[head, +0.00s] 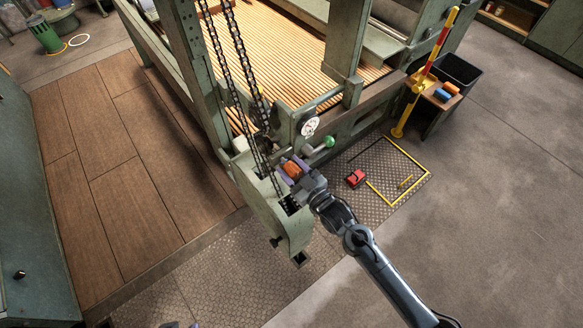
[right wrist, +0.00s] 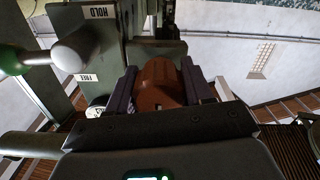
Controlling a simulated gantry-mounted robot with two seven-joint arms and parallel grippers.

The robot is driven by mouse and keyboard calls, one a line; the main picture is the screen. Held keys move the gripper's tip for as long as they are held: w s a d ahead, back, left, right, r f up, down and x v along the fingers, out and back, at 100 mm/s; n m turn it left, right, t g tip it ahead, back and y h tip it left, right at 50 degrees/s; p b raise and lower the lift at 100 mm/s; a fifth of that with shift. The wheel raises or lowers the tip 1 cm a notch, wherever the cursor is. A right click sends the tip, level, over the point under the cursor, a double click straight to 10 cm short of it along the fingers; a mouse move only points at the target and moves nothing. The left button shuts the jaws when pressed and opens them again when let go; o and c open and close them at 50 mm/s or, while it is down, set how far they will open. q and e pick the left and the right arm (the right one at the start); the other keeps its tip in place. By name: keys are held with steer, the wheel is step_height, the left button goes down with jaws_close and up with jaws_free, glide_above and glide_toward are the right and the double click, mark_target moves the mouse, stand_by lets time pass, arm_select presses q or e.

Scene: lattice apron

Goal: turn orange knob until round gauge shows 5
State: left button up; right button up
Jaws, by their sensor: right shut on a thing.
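The orange knob (head: 292,170) sits on the green machine's corner housing. My right gripper (head: 297,169) is around it, and in the right wrist view the two dark fingers (right wrist: 155,92) stand on either side of the orange knob (right wrist: 160,80), shut on it. The round gauge (head: 310,126) has a white face on the machine just above the knob; its reading is too small to tell. The left gripper is not clearly in view.
A green-ended lever (head: 327,142) is close to the gripper; in the right wrist view it lies beside HOLD and FREE labels. Two chains (head: 238,85) hang left of the knob. Open floor is at right.

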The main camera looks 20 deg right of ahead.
steer(key=shift+r+m+p, duration=0.15)
steer(key=shift+m+p, duration=0.4)
steer(key=shift+m, duration=0.15)
steer(key=m+p, duration=0.2)
steer(key=m, duration=0.1)
steer(key=m+p, duration=0.3)
steer(key=m, duration=0.3)
steer(key=shift+m+p, duration=0.3)
steer(key=shift+m, duration=0.1)
steer(key=m+p, duration=0.3)
steer(key=m, duration=0.3)
steer(key=m+p, duration=0.1)
steer(key=m, duration=0.2)
steer(key=shift+d+p, duration=0.1)
steer(key=shift+p, duration=0.2)
steer(key=shift+m+p, duration=0.35)
steer(key=shift+m, duration=0.75)
steer(key=shift+f, duration=0.2)
